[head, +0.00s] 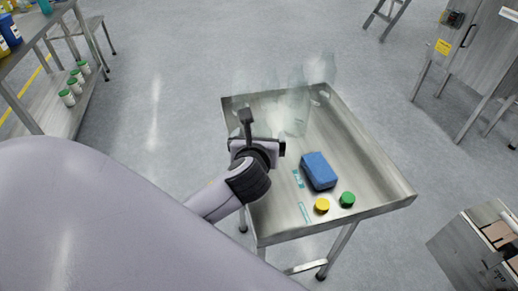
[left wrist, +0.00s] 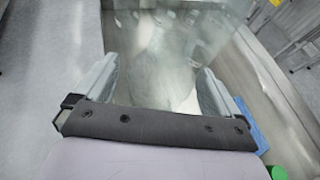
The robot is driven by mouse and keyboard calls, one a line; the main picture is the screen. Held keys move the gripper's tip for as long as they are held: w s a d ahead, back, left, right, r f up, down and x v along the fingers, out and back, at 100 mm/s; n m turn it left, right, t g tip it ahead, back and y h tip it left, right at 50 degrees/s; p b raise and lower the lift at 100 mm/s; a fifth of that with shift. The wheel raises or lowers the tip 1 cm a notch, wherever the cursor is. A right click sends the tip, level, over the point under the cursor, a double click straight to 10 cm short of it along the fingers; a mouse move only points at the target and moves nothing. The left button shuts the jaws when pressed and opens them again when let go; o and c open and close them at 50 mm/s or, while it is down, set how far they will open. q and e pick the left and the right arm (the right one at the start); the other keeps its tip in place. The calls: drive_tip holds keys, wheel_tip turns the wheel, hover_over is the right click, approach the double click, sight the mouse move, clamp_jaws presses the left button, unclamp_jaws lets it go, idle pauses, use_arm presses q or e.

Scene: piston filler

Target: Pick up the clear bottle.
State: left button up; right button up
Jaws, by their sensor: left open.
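Several clear bottles (head: 297,103) stand close together at the far end of the metal tray table; their outlines are faint and overlap. My left gripper (head: 262,130) is at the near left side of this group, above the tray. In the left wrist view, my left gripper (left wrist: 155,68) is open, with one finger on each side of a clear bottle (left wrist: 160,82). I cannot tell whether the fingers touch it. More clear glass shows beyond it. The bottle's lower part is hidden behind the gripper's dark palm. My right gripper is not in view.
The metal tray table (head: 375,170) has a raised rim. On it are a blue block (head: 319,171), a yellow cap (head: 322,205), a green cap (head: 347,199) and small teal-marked strips. A shelf (head: 85,100) with white bottles stands left; an open box (head: 480,250) is at lower right.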

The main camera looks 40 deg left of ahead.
use_arm(q)
drive_tip(key=shift+x, duration=1.1)
drive_tip(key=c, duration=1)
drive_tip(key=shift+c, duration=0.2)
drive_tip(key=shift+r, duration=0.15)
